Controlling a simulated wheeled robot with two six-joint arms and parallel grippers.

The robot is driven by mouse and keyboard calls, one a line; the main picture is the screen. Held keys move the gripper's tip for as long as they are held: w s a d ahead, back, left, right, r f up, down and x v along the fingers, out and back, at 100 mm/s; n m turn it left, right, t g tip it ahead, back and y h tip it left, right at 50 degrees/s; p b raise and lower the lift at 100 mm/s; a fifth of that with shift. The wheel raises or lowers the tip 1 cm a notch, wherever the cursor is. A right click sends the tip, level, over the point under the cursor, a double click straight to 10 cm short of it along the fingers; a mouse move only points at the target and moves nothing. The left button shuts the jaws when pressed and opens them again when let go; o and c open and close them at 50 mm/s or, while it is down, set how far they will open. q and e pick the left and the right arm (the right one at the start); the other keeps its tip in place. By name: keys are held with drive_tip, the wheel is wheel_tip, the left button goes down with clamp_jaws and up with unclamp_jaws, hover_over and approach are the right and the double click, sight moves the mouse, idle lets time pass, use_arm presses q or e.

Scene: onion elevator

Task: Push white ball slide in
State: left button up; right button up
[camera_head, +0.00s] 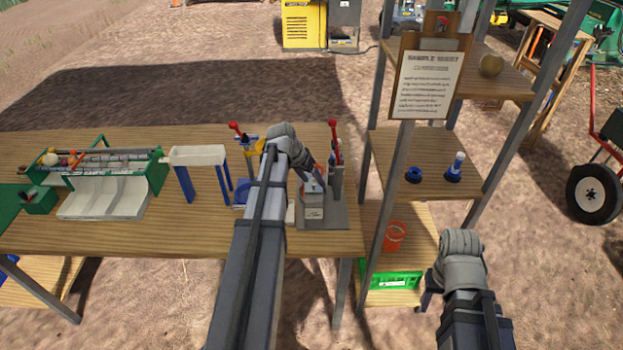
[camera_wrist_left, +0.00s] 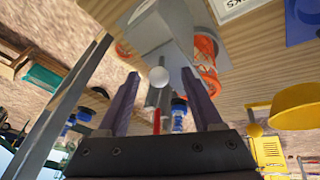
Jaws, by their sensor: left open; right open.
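The white ball (camera_wrist_left: 159,76) shows in the left wrist view, against a grey device (camera_wrist_left: 160,35) and in line with the gap between my left fingers. A short grey bar shows just by it. In the head view the device (camera_head: 314,212) stands on a grey plate at the table's right end. My left gripper (camera_head: 310,180) is open beside the device, and its fingers (camera_wrist_left: 160,95) appear either side of the ball. I cannot tell whether they touch it. The ball cannot be made out in the head view. My right gripper (camera_head: 428,290) is open, low at the right, its fingers mostly hidden.
A red-handled lever (camera_head: 335,145) stands behind the device. A white-topped stand (camera_head: 198,157) and a green sorter (camera_head: 110,170) are further left on the wooden table (camera_head: 150,235). A shelf rack (camera_head: 425,165) stands right of the table. An orange basket (camera_head: 395,236) sits on its lower shelf.

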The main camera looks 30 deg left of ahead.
use_arm(q)
drive_tip(key=shift+r, duration=0.1)
wheel_tip(320, 180, up, 6)
drive_tip(key=p, duration=0.6)
idle(0.5)
drive_tip(key=s+d+f+m+g+b, duration=0.15)
drive_tip(key=s+d, duration=0.25)
drive_tip(key=d, duration=0.7)
drive_tip(key=s+d+f+m+g+b, duration=0.15)
drive_tip(key=s+d, duration=0.25)
drive_tip(key=d, duration=0.7)
drive_tip(key=s+d+f+g+y, duration=0.1)
drive_tip(key=s+d+f+y, duration=0.1)
drive_tip(key=s+d, duration=0.9)
drive_tip(key=shift+s+d+f+m+g+y, duration=0.3)
drive_tip(key=shift+s+m+y, duration=0.1)
drive_tip(key=shift+s+y, duration=0.4)
